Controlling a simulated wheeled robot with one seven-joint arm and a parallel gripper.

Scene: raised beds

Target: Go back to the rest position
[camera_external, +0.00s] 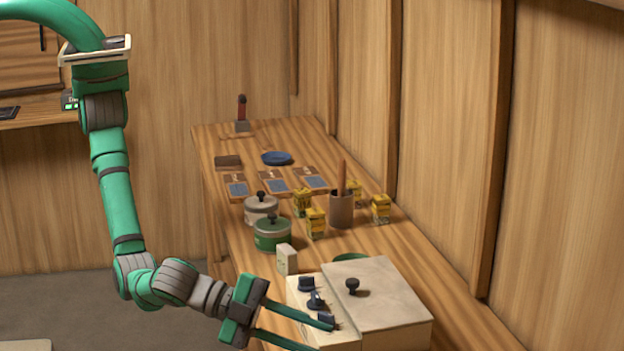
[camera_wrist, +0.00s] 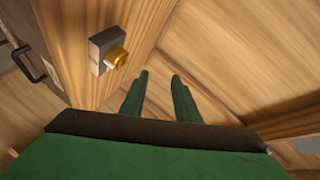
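My gripper (camera_external: 322,338) is at the lower middle of the external view, at the end of my green arm. Its two long green fingers point right and are apart, with nothing visible between them. They overlap the near-left side of a pale box (camera_external: 388,292) in the picture; I cannot tell whether they touch it. In the wrist view my gripper (camera_wrist: 159,76) also shows empty, its fingers apart before bare wooden surfaces.
A wooden bench (camera_external: 245,150) runs along the right wall. It holds several seed packets, a grey pot (camera_external: 261,208), a green pot (camera_external: 272,234), a brown cup (camera_external: 341,208) and yellow boxes. The wrist view shows a brass knob (camera_wrist: 117,57) on a grey plate and a dark handle (camera_wrist: 27,65).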

